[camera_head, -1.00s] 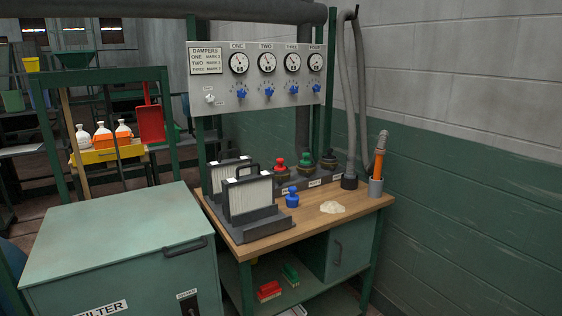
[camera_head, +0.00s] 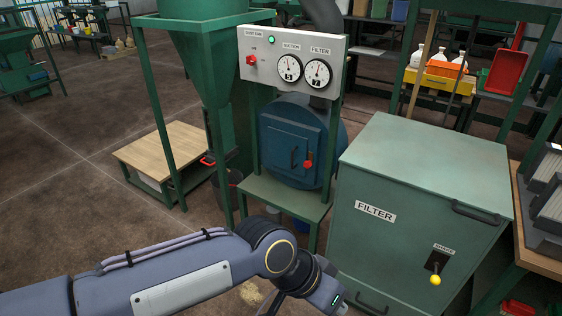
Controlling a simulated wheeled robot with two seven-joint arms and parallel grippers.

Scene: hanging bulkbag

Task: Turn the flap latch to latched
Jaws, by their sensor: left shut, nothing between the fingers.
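A blue square flap door (camera_head: 283,140) is on the front of a round blue housing. It has a dark handle and a red-ended lever (camera_head: 308,164) near its right edge, which looks like the latch. The lever's exact angle is too small to tell. My left arm comes in from the lower left, and its gripper (camera_head: 335,299) is at the bottom edge, below and apart from the flap and in front of the green filter cabinet. The left gripper is shut and empty, its fingertips barely showing. My right gripper is not in view.
The green filter cabinet (camera_head: 410,165) with a yellow-knobbed shaker lever (camera_head: 435,280) stands at right. A gauge panel (camera_head: 290,60) hangs above the flap. A green stand (camera_head: 285,197) is below it. A hopper (camera_head: 205,55) and low wooden table (camera_head: 165,150) are at left.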

